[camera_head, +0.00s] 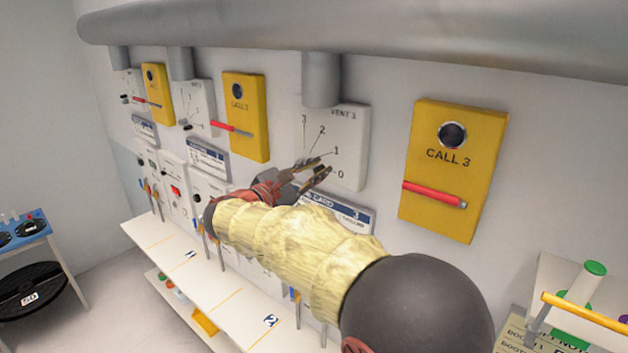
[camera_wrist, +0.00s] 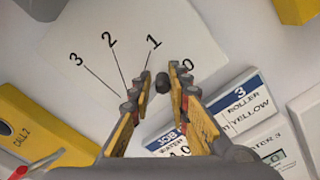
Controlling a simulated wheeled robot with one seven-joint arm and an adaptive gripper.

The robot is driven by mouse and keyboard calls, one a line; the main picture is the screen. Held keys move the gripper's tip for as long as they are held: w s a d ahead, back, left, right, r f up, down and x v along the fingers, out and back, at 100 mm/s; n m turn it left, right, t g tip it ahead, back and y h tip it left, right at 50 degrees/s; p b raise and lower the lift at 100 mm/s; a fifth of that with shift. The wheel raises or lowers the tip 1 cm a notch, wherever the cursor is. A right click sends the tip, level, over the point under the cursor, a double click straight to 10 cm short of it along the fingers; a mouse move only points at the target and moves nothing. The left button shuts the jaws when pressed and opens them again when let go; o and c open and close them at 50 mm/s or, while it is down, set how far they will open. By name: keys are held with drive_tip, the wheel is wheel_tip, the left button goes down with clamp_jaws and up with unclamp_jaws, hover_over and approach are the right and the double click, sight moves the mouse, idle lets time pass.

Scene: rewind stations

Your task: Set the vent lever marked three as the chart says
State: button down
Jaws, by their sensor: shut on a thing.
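The vent plate (camera_head: 350,120), titled VENT 3, is white with marks 0 to 3 and hangs on the wall. It also shows in the wrist view (camera_wrist: 80,40) with its printed lines. A dark round knob, the end of the vent lever (camera_wrist: 162,80), sits between my fingertips near the 0 and 1 marks. My gripper (camera_wrist: 161,92) is around this knob and shut on it; in the head view my gripper (camera_head: 325,172) covers the plate's lower part and hides the lever. The job card (camera_head: 345,212) marked 3 is below; the wrist view shows the words roller and yellow.
A yellow CALL 3 box (camera_head: 452,165) with a red bar is right of the plate. Another yellow box (camera_head: 243,112) is to the left. A grey pipe (camera_head: 350,35) runs above. A white shelf (camera_head: 215,295) runs below; a blue table (camera_head: 25,232) stands far left.

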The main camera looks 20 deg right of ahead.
drive_tip(key=shift+s+d+f+m+b, duration=0.15)
drive_tip(key=shift+f+m+b, duration=1.35)
drive_tip(key=shift+b, duration=1.35)
drive_tip(key=shift+f, duration=0.2)
drive_tip(key=c, duration=2)
unclamp_jaws()
drive_tip(key=shift+s, duration=0.1)
drive_tip(key=shift+o, duration=1)
drive_tip(key=shift+r, duration=0.1)
drive_tip(key=shift+a+r, duration=0.1)
drive_tip(key=shift+a, duration=0.1)
drive_tip(key=v, duration=1.1)
drive_tip(key=shift+s+a, duration=0.2)
drive_tip(key=shift+a, duration=0.15)
drive_tip(key=shift+r, duration=0.1)
